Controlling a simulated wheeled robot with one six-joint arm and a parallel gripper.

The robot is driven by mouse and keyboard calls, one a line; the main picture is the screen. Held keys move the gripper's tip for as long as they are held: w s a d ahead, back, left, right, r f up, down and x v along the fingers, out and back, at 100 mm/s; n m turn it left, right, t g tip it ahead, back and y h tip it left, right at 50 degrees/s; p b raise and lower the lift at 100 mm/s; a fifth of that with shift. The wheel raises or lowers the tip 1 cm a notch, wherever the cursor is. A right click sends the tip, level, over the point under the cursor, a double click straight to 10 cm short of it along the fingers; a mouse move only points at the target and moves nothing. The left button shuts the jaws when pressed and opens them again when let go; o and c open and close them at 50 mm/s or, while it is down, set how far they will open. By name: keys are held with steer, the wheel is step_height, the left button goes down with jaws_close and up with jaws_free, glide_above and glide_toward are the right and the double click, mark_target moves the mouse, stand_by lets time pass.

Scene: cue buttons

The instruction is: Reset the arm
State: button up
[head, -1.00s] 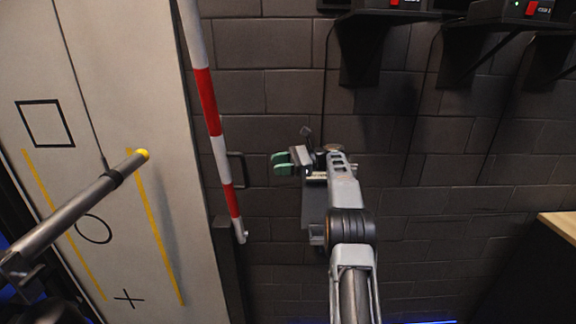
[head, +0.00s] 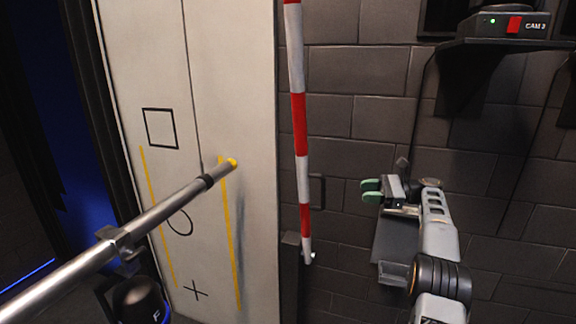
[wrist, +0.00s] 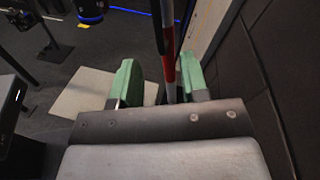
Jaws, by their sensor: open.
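My gripper (head: 371,191) with green fingertips shows at the right of the head view, at the end of my grey arm, in front of the dark block wall. Its fingers point left and are apart with nothing between them that it holds. In the wrist view my gripper (wrist: 160,85) also shows its two green fingers spread apart. The red and white striped pole (head: 299,125) stands to the left of my gripper in the head view. In the wrist view the pole (wrist: 169,70) appears between the fingers, but farther off.
A pale panel (head: 255,130) with a square, a circle and a cross stands at left. A metal bar (head: 160,206) with a yellow tip reaches across it. A pale floor patch (wrist: 85,92) lies below.

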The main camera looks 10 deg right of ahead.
step_height(320, 180, down, 14)
steer(key=s+a+r+n+h, duration=0.1)
steer(key=s+n+h, duration=0.1)
steer(key=h, duration=0.5)
steer(key=s+a+n+h+b, duration=0.1)
steer(key=s+a+n+h, duration=0.2)
steer(key=s, duration=0.7)
steer(key=s+a+n+h+b, duration=0.1)
steer(key=s+a+n+h, duration=0.2)
steer(key=s+a+n, duration=0.3)
steer(key=s+a+n+h+b, duration=0.1)
steer(key=s+a+n+h, duration=0.2)
steer(key=s, duration=1.2)
steer(key=a+n, duration=0.2)
steer(key=n, duration=0.1)
steer(key=shift+a+f+t+h, duration=0.2)
steer(key=shift+t+h, duration=0.1)
steer(key=shift+h, duration=0.1)
